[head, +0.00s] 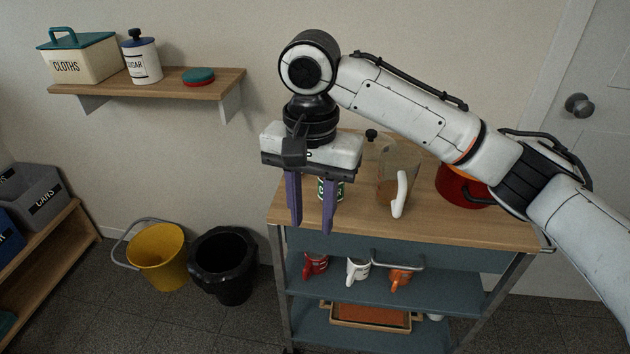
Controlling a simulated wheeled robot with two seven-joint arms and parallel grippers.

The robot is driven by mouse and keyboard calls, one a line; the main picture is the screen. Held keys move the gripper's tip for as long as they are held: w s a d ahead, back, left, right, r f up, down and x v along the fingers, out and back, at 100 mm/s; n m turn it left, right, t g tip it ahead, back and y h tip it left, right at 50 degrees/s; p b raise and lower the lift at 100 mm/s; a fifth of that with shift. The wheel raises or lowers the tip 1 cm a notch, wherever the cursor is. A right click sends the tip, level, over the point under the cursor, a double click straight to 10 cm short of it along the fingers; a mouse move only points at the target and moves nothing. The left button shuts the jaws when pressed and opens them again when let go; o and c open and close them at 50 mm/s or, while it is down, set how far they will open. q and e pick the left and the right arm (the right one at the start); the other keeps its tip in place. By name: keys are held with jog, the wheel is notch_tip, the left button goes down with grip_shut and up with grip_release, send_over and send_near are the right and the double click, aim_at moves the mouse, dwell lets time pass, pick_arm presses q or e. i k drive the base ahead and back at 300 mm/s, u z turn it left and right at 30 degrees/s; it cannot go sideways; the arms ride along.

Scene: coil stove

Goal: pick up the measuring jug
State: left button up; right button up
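The measuring jug (386,186) stands upright on the wooden top of the trolley. It is clear with a brownish tint, and its white handle (400,194) faces the front right. My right gripper (311,225) points down to the left of the jug, above the trolley's left part. Its two purple fingers are apart and nothing shows held between them. The gripper and the jug look apart in the picture. My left gripper is not in view.
A green-and-white can (331,190) stands partly hidden behind the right gripper's fingers. A red pot (462,187) is right of the jug, partly behind my arm. A glass-like item with a black knob (371,135) is behind the jug. Mugs (357,271) sit on the shelf below.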

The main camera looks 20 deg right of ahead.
aim_at(399, 163)
jog(key=u, duration=2.55)
jog(key=k, duration=1.65)
jog(key=z, duration=1.75)
jog(key=i, duration=0.55)
